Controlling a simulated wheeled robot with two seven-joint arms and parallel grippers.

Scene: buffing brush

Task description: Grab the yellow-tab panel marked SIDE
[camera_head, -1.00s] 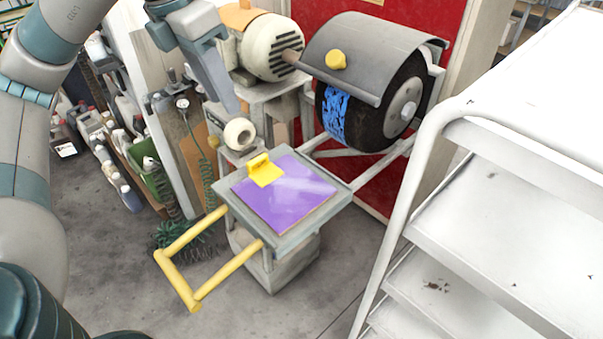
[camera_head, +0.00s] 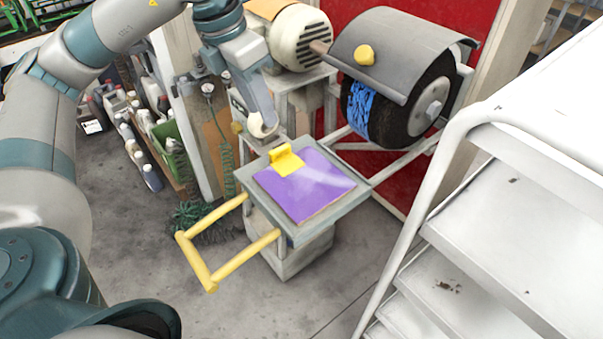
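The purple panel (camera_head: 310,190) lies flat on the grey square table of a small stand. Its yellow tab (camera_head: 287,160) stands up at the panel's back left edge. No lettering on the tab is readable at this size. My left gripper (camera_head: 258,112) points down behind and to the left of the tab, apart from it in the picture. It overlaps a small pale round part (camera_head: 263,126) at the table's back corner; I cannot tell whether they touch. Its finger gap is not clear, and no held object shows. My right gripper is not in view.
A buffing wheel (camera_head: 400,115) under a grey hood (camera_head: 405,45) stands behind the table, with a motor (camera_head: 300,38) beside it. A yellow handle frame (camera_head: 210,270) sticks out front left. White steps (camera_head: 500,220) fill the right side. Bottles and a green bin (camera_head: 172,145) stand left.

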